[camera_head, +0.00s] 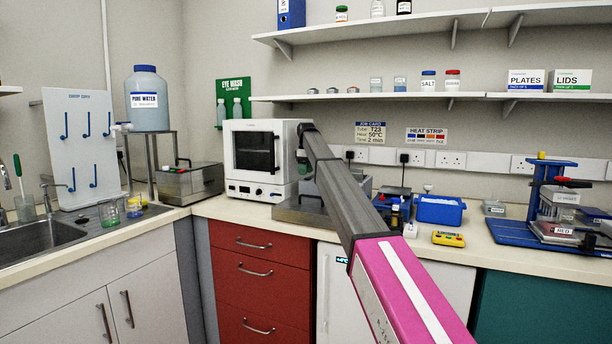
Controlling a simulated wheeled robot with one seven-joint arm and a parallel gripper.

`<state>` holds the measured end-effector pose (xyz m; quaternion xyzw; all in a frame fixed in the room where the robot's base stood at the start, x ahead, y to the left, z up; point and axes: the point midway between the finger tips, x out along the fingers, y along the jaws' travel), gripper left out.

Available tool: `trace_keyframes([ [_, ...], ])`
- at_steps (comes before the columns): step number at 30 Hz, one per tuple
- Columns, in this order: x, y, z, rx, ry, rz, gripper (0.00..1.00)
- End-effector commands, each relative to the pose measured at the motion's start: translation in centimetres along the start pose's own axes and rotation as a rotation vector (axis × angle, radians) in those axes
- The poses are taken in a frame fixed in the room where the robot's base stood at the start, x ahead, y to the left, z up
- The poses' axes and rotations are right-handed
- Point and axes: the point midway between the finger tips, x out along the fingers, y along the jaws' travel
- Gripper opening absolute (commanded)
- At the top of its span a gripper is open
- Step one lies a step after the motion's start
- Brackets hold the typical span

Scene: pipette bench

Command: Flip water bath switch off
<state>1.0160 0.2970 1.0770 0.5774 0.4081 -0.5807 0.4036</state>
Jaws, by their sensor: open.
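A steel box with a lid and a dark front (207,184) stands on the counter right of the sink and looks like a water bath. A second low steel unit (296,214) sits right of the white oven, mostly hidden behind my arm. I cannot tell for certain which is the water bath. No switch can be made out on either. My arm reaches from the lower right up to the front of the oven's right side. My gripper's fingers do not show, and the arm's far end is close to the oven's right edge in the picture.
The white oven (237,189) stands between the two steel units. The sink (38,240) and glassware are at left. Shelves (370,98) run above.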

Motion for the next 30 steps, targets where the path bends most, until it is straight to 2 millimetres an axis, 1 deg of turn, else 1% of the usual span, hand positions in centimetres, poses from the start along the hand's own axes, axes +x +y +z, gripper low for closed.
trace_keyframes([
  [1, -0.9, 0.1, -0.1, 0.000, 0.001, 0.001, 0.64],
  [9, -6.0, 0.1, -0.1, 0.000, 0.001, 0.001, 0.64],
  [13, -7.8, 0.1, -0.1, 0.000, 0.000, 0.000, 0.64],
  [18, -8.5, 0.0, 0.0, 0.000, 0.000, 0.000, 0.64],
  [30, -8.4, 0.0, 0.0, 0.000, 0.000, 0.000, 0.64],
])
